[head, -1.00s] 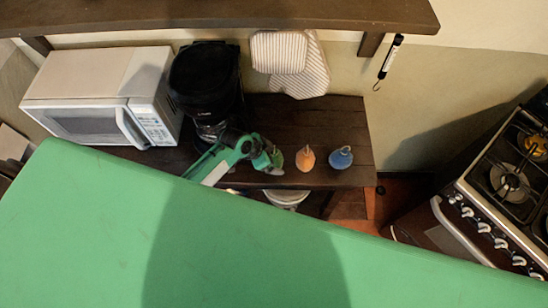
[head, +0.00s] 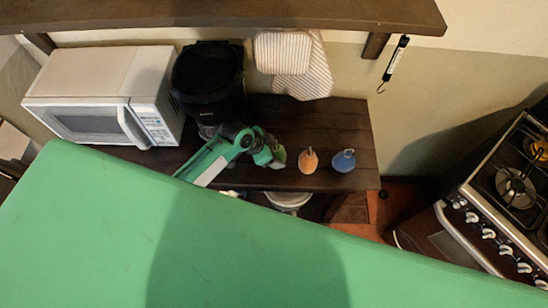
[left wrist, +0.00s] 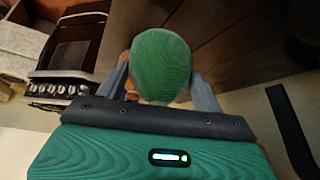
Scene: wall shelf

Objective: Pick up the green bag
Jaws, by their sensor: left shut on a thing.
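The green bag (left wrist: 160,62) sits between the two fingers of my left gripper (left wrist: 160,92) in the left wrist view. The fingers are shut on its sides. In the head view the green bag (head: 279,156) shows small at the tip of my left gripper (head: 272,156), over the dark wooden shelf (head: 335,125). The gripper hides part of it. I cannot tell whether the bag touches the shelf. My right gripper does not show.
An orange bag (head: 308,161) and a blue bag (head: 344,161) stand just right of the green one. A black coffee maker (head: 208,80) and a white microwave (head: 100,98) stand to the left. A wooden wall shelf (head: 240,15) hangs above. A stove (head: 510,190) is at the right.

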